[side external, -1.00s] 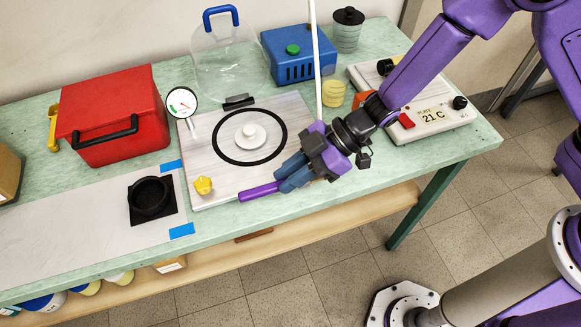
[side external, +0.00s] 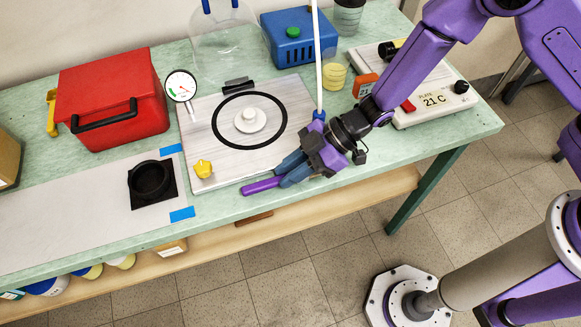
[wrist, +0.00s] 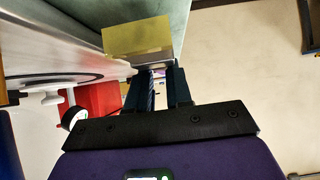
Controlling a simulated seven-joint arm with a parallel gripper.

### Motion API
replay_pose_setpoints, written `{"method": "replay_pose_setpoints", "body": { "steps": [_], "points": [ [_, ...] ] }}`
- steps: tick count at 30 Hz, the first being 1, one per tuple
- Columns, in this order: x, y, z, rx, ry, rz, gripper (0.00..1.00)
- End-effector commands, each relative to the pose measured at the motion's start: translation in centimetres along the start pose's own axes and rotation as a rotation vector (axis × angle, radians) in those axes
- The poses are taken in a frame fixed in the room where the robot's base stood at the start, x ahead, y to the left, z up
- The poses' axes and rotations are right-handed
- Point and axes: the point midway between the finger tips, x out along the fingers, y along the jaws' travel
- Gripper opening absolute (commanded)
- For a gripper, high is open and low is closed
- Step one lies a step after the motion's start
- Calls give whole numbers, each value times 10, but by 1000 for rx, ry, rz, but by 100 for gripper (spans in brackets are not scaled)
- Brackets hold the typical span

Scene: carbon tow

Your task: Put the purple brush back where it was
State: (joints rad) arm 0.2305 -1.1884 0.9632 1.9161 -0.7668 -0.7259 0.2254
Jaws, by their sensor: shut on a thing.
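The purple brush (side external: 262,185) shows as a purple handle sticking out to the left of my gripper (side external: 288,175), by the front edge of the table. My gripper is shut on the brush, and its blue fingers hide the brush's other end.
A pale board (side external: 220,172) with a black ring (side external: 215,128) and a white knob (side external: 249,116) lies behind the gripper. A white upright tube (side external: 319,65), a hotplate (side external: 435,105) and a black round dish (side external: 151,180) stand nearby.

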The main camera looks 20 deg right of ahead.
Motion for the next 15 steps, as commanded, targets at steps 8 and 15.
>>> {"method": "replay_pose_setpoints", "body": {
  "steps": [8, 15],
  "points": [
    [2, 0, 3, 0, 0, 0, 0],
    [5, 0, 6, -1, 0, -1, 0]
  ]
}}
